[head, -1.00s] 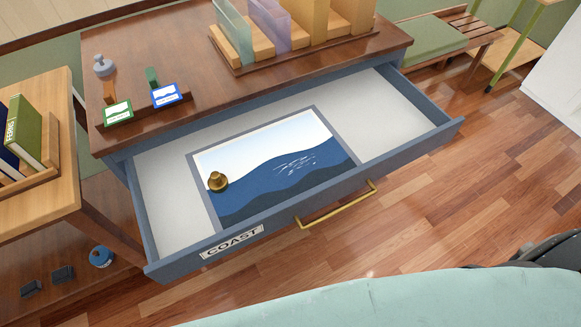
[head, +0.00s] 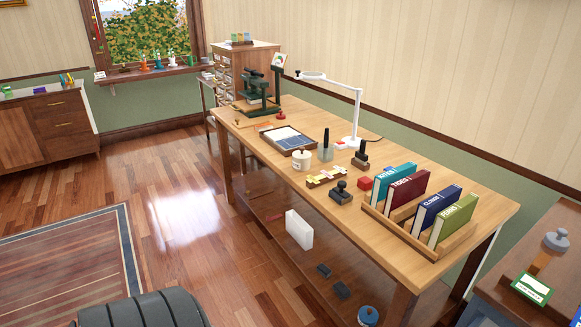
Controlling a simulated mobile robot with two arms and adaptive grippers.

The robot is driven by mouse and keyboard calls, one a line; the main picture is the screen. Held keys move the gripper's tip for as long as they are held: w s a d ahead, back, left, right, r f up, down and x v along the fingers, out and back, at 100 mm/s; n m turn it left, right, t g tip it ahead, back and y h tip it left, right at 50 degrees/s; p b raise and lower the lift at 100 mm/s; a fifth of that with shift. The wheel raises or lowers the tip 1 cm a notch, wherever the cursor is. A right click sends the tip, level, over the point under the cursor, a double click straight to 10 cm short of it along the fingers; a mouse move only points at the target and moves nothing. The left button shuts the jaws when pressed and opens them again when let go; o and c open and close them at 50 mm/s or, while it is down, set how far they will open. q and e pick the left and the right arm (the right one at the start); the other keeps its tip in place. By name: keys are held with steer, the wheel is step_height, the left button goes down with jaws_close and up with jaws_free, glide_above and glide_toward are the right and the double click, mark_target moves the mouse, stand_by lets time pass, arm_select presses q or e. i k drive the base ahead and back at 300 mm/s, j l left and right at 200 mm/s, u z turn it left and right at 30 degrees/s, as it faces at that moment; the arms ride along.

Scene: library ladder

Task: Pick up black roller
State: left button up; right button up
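No clearly recognisable black roller shows in the head view. Two dark hand tools stand on the wooden worktable (head: 405,273): a black one with a knob-like handle (head: 341,192) near the front edge, and a dark upright-handled one (head: 360,155) farther back. At this size I cannot tell whether either is the roller. Neither of my grippers is in view.
A book rack (head: 428,246), white lamp (head: 357,115), shallow tray (head: 288,140), white jar (head: 302,160) and dark green press (head: 258,93) crowd the table. Black blocks (head: 323,270) lie on its lower shelf. Open floor (head: 180,215) lies left of the table.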

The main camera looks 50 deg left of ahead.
mark_target(338, 194)
steer(key=u, duration=1.35)
steer(key=j, duration=0.25)
steer(key=i+j, duration=0.15)
steer(key=j+u, duration=0.05)
